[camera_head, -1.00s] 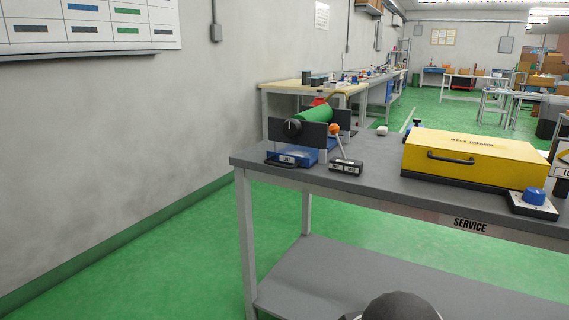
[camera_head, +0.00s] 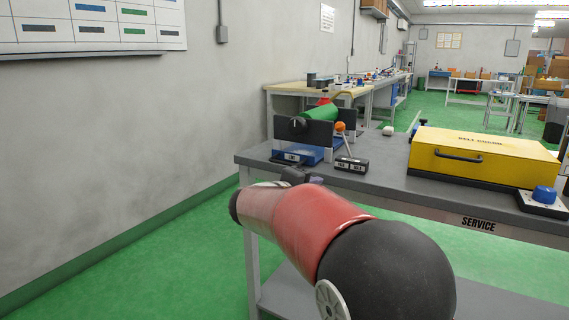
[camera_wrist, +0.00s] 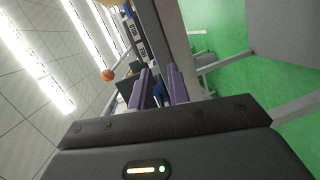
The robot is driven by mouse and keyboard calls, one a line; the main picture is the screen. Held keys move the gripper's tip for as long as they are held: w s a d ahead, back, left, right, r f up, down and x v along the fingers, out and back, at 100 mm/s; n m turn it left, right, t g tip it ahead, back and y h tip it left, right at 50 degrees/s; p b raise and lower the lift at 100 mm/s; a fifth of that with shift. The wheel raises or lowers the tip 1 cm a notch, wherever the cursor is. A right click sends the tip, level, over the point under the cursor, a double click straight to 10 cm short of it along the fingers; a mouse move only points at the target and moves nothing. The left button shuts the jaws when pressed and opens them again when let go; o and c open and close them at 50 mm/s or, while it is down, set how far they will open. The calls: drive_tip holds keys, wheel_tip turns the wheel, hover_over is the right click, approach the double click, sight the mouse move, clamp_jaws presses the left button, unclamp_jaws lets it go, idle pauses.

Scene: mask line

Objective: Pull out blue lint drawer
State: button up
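The blue lint drawer (camera_head: 312,153) sits low in the grey roller unit on the left end of the service bench. My gripper (camera_head: 298,175) is a small dark shape at the bench's front edge, partly hidden behind my red arm. In the wrist view my gripper (camera_wrist: 161,85) has two purple fingers apart with a gap between them. A bit of the blue drawer (camera_wrist: 158,91) shows in that gap, beyond the fingers. I cannot tell whether they touch the drawer or its handle.
A green roller (camera_head: 320,113) lies above the drawer. An orange-knobbed lever (camera_head: 340,127) and a black labelled block (camera_head: 351,164) stand just right of it. A yellow belt guard (camera_head: 485,155) and a blue knob (camera_head: 544,194) are farther right. The floor left of the bench is clear.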

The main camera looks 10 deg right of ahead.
sight(281, 163)
drive_tip(key=w+a+n+t, duration=0.1)
drive_tip(key=w+a, duration=0.2)
drive_tip(key=w+a+n+t, duration=0.1)
drive_tip(key=w+a+t, duration=0.1)
drive_tip(key=w+a, duration=0.1)
drive_tip(key=w+a+r+n+t, duration=0.1)
drive_tip(key=w+a+t, duration=0.1)
drive_tip(key=w+a, duration=0.1)
drive_tip(key=shift+n, duration=0.3)
drive_tip(key=p+x, duration=0.1)
drive_tip(key=x, duration=0.6)
drive_tip(key=shift+w+d, duration=0.1)
drive_tip(key=shift+d, duration=0.1)
clamp_jaws()
